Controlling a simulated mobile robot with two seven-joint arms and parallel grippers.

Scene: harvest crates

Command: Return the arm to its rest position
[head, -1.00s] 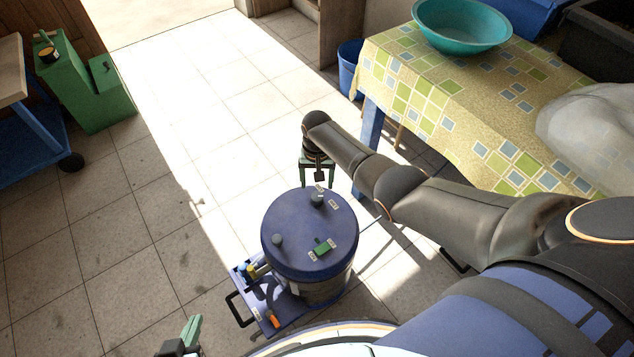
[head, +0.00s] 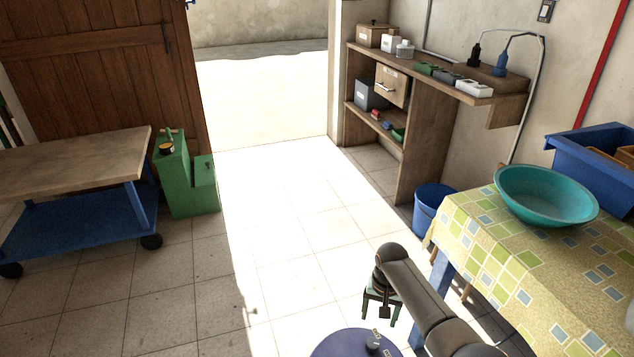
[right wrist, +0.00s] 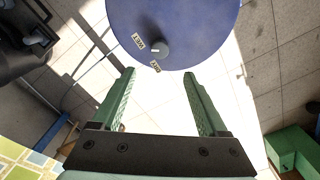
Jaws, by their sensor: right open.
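My right arm comes in from the lower right in the head view. Its gripper (head: 380,312) points down, just past the far edge of a round blue top (head: 352,345) and left of the table. In the right wrist view my right gripper (right wrist: 159,78) has its two green fingers wide apart, with nothing between them but bright floor. The round blue top (right wrist: 185,25) lies beyond the fingertips, with a grey knob and small labels on it. My left gripper is out of view.
A table with a checked cloth (head: 480,262) stands at the right, bearing a teal basin (head: 545,195). A blue bucket (head: 432,208) stands beside it. A wooden shelf (head: 425,140) is behind. A cart (head: 75,165) and green box (head: 185,175) are left. The middle floor is clear.

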